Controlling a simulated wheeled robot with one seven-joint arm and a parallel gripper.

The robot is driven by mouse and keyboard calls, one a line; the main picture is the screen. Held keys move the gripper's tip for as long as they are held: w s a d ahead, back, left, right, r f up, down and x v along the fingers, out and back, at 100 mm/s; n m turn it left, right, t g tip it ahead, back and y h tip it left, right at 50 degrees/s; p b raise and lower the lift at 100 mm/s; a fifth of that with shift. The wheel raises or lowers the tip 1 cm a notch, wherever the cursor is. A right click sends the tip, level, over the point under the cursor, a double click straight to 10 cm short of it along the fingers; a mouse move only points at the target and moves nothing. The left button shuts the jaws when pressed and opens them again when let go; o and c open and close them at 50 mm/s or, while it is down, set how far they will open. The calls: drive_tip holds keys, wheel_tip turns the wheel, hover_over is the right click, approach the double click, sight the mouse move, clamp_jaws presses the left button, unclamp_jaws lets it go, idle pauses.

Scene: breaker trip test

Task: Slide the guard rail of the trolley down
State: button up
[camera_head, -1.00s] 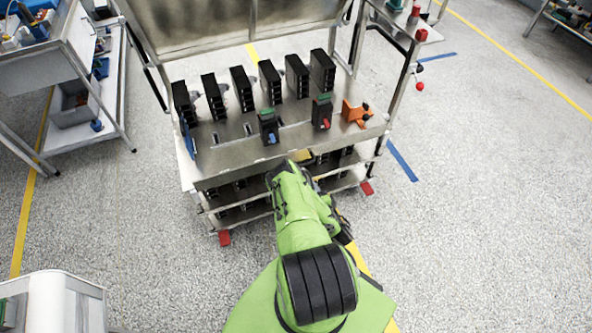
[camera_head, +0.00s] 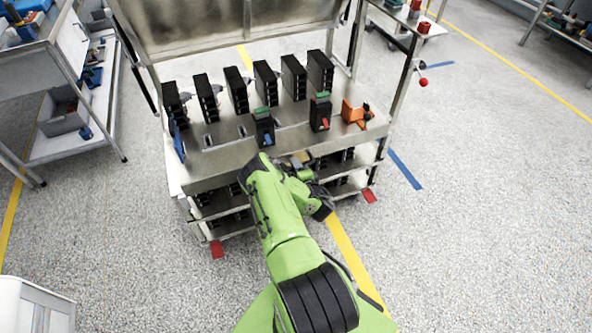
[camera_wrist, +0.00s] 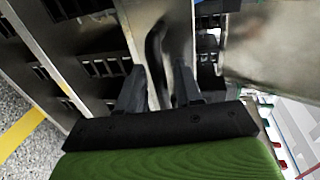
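The trolley (camera_head: 215,170) is a metal cart with a tabletop and lower shelves, standing ahead of me. My gripper (camera_head: 300,160) is at the middle of its front edge; my arm hides part of that edge. In the wrist view my gripper (camera_wrist: 158,88) has its two dark fingers apart. A shiny metal strip (camera_wrist: 172,40) of the trolley runs between and beyond them. I cannot tell whether the fingers touch it. I cannot clearly tell the guard rail from the other metal edges at the front.
Several black breakers (camera_head: 265,82) stand in a row on the tabletop, with a blue-levered one (camera_head: 264,128), a red-levered one (camera_head: 320,112) and an orange part (camera_head: 354,112) nearer the front. A side bench (camera_head: 20,70) stands left. The floor (camera_head: 470,220) to the right is clear.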

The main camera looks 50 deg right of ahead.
drive_tip(key=shift+c, duration=0.5)
clamp_jaws()
drive_tip(key=shift+f, duration=0.1)
wheel_tip(320, 180, down, 6)
drive_tip(key=b, duration=0.2)
drive_tip(key=shift+s+f, duration=0.15)
drive_tip(key=shift+f, duration=0.05)
drive_tip(key=shift+a, duration=0.1)
drive_tip(key=shift+o, duration=0.5)
unclamp_jaws()
drive_tip(key=shift+f, duration=0.1)
